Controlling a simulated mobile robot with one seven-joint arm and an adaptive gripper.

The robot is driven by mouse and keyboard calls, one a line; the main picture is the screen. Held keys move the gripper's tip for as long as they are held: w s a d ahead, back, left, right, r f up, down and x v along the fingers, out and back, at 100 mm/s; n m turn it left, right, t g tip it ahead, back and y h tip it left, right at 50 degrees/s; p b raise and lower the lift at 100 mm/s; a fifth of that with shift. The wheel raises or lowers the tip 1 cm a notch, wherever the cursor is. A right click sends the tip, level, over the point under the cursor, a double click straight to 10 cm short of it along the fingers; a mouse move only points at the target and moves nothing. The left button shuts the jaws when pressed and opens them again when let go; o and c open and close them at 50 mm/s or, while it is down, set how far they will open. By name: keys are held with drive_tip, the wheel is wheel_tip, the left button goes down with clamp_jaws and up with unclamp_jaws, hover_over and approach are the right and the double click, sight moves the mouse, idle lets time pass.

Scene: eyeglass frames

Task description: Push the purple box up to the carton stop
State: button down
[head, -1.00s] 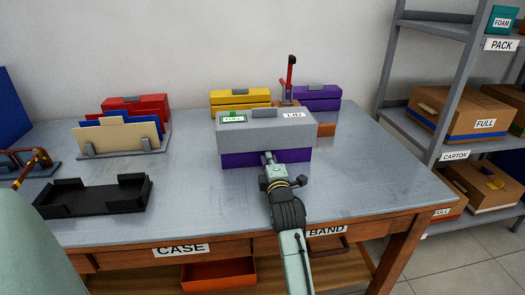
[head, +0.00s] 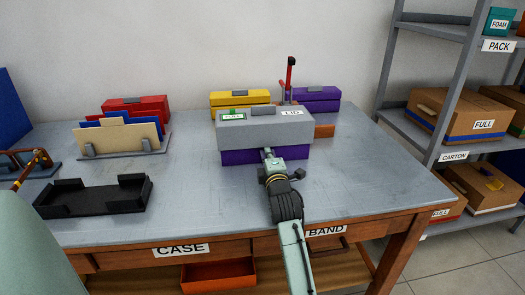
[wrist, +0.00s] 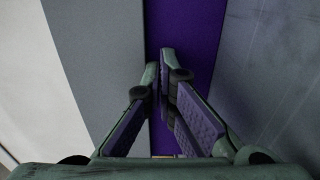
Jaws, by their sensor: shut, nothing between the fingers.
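A large box with a purple lower body (head: 238,157) and a grey lid (head: 262,131) stands upright near the middle of the table. Its lid bears labels reading FULL and LID. My gripper (head: 268,153) is shut and empty, its tips at the purple front face, roughly mid-width. In the wrist view the shut fingertips (wrist: 163,62) point at the purple face (wrist: 205,40), with the grey lid (wrist: 85,55) to the left; exact contact cannot be told. A brown-orange block (head: 324,131) shows behind the box's right end; whether it is the carton stop is unclear.
Behind stand a yellow box (head: 240,97), another purple box (head: 316,95) and a red-handled tool (head: 290,75). A black tray (head: 95,195) and a file rack (head: 122,147) are at left. The table's right side is clear.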

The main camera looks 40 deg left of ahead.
drive_tip(key=shift+w+a+f, duration=0.15)
drive_tip(key=shift+a+f, duration=0.15)
drive_tip(key=shift+a, duration=0.2)
idle(0.3)
drive_tip(key=shift+s+d+f, duration=0.2)
drive_tip(key=shift+s+d, duration=0.05)
drive_tip(key=shift+s, duration=0.15)
drive_tip(key=shift+s+d+r+g, duration=0.1)
drive_tip(key=shift+s+d+g, duration=0.15)
drive_tip(key=shift+d+g, duration=0.1)
drive_tip(key=shift+s+d+r, duration=0.1)
drive_tip(key=shift+d+r, duration=0.25)
drive_tip(key=shift+d, duration=0.1)
drive_tip(key=shift+d, duration=0.1)
